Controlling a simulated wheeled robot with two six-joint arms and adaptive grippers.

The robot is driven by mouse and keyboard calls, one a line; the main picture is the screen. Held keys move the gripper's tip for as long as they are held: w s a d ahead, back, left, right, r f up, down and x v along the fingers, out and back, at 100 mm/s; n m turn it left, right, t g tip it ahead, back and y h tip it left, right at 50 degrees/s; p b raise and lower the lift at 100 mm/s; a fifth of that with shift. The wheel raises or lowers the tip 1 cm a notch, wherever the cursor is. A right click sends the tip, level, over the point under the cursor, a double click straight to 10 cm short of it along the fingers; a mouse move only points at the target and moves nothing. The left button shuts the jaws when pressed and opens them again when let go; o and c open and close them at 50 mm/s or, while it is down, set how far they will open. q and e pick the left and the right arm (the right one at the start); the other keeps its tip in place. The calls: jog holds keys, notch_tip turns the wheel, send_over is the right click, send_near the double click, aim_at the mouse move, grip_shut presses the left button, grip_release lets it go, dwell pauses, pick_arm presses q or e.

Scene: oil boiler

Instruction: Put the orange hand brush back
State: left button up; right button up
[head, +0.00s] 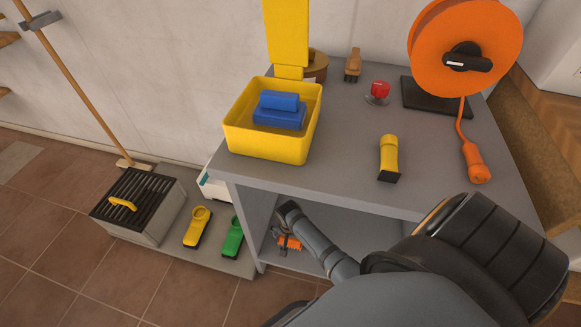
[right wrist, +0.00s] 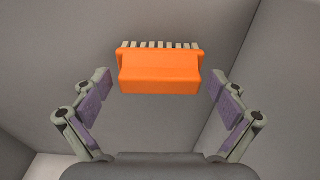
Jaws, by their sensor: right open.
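The orange hand brush (right wrist: 160,75) is in front of my right gripper (right wrist: 160,88) in the right wrist view, with its pale bristles toward the top. The gripper is open, with one finger on each side of the brush and a clear gap on both sides. In the head view the brush (head: 289,242) is a small orange patch in the lower compartment of the grey workbench, partly hidden by my right gripper (head: 287,237). The bench top and my arm hide part of this area. My left gripper is not in view.
The grey bench top (head: 350,170) overhangs the compartment. On it are a yellow bin (head: 265,147) with blue items, a yellow torch (head: 389,155), a red button (head: 379,90), an orange cable reel (head: 430,45) and a brownish brush (head: 353,65). Grey walls surround the hand brush.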

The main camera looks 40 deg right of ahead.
aim_at(290, 239)
notch_tip(290, 239, up, 4)
jog(key=shift+f+p, duration=0.2)
jog(key=shift+p, duration=0.85)
notch_tip(290, 239, up, 8)
jog(key=r+p, duration=0.1)
jog(key=p, duration=0.3)
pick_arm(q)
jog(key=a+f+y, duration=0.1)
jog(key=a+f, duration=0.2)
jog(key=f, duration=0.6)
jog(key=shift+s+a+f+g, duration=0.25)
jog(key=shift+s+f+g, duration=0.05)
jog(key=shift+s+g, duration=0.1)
pick_arm(e)
jog(key=s+f+n+t, duration=0.1)
jog(key=s+f+n, duration=0.7)
jog(key=s+n, duration=0.2)
jog(key=s, duration=0.2)
jog(key=shift+s, duration=0.4)
jog(key=shift+d, duration=0.1)
